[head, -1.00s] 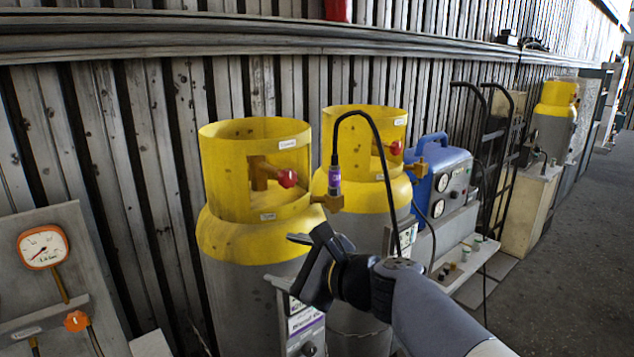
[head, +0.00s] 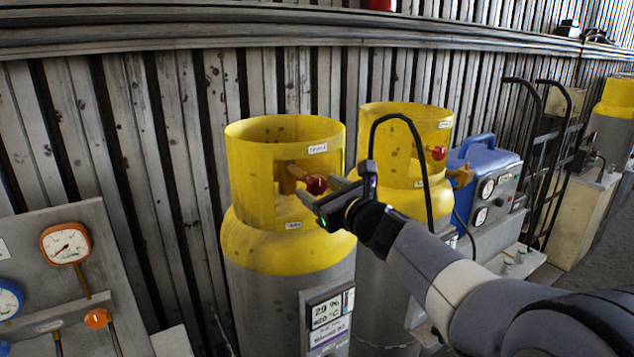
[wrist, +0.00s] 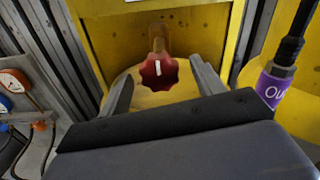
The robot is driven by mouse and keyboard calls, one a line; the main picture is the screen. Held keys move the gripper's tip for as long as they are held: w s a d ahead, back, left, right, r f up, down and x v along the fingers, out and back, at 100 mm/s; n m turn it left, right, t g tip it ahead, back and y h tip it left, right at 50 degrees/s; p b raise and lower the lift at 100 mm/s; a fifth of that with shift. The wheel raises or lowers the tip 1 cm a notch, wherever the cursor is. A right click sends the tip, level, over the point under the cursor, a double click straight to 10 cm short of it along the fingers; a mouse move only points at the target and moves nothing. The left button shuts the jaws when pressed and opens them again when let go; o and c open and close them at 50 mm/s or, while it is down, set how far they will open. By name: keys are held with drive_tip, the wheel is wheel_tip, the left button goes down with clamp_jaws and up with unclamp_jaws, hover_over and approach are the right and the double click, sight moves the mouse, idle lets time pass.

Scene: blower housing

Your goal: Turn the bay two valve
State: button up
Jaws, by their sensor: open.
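Two yellow-topped gas cylinders stand against the wall, each with a red valve knob inside its open collar. The nearer cylinder (head: 285,240) has its red knob (head: 316,184) facing me. My gripper (head: 319,189) is open right in front of that knob. In the wrist view the red knob (wrist: 158,72), with a white mark on its face, sits between the two spread fingertips. Contact cannot be told. The second cylinder (head: 410,130) has its red knob (head: 438,153) to the right. The collar labels are too small to read, so which is bay two is unclear.
A black hose (head: 400,117) loops beside my gripper; its purple-tagged end (wrist: 272,88) shows right in the wrist view. A display box (head: 328,318) hangs on the nearer cylinder. A blue machine (head: 485,170) stands right, a gauge panel (head: 50,250) left.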

drive_tip(key=shift+x, duration=1.1)
drive_tip(key=shift+c, duration=0.2)
drive_tip(key=c, duration=0.9)
